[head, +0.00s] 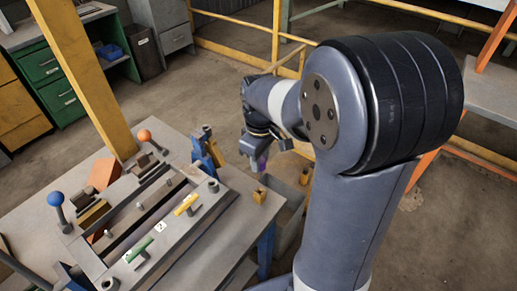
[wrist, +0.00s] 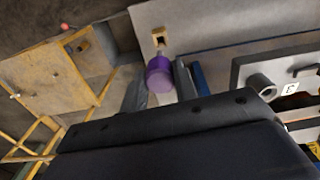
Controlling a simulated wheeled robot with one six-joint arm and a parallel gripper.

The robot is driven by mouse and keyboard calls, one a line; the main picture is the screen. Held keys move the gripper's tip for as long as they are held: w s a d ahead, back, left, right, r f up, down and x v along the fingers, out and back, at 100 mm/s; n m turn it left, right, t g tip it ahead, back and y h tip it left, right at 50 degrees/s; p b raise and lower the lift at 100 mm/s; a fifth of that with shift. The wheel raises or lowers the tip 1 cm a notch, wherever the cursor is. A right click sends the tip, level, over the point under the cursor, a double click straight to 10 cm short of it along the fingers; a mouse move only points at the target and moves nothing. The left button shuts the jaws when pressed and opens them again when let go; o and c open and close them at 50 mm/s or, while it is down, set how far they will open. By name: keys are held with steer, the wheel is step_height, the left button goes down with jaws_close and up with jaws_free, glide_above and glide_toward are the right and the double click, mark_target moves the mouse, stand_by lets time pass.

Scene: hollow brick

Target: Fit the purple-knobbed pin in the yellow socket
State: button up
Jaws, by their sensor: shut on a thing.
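My gripper (head: 257,149) hangs beyond the table's right corner in the head view, shut on the purple-knobbed pin (head: 262,163). In the wrist view the purple knob (wrist: 160,76) sits between the two fingers, and its shank is mostly hidden. The yellow socket (head: 259,195) is a small block with a hole, near the right edge of the table (head: 227,235). It also shows in the wrist view (wrist: 158,38), just past the knob in the picture. The pin appears apart from the socket and above it.
A grey bin (head: 288,232) stands beside the table's right edge, with another yellow block (head: 304,177) near it.

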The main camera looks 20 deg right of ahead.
steer(key=shift+f+b, duration=2.05)
steer(key=shift+f, duration=0.55)
steer(key=shift+f+b, duration=2.15)
steer(key=shift+f, duration=0.8)
steer(key=o, duration=1)
steer(key=shift+o, duration=0.2)
step_height(320, 180, up, 11)
steer(key=shift+f, duration=0.1)
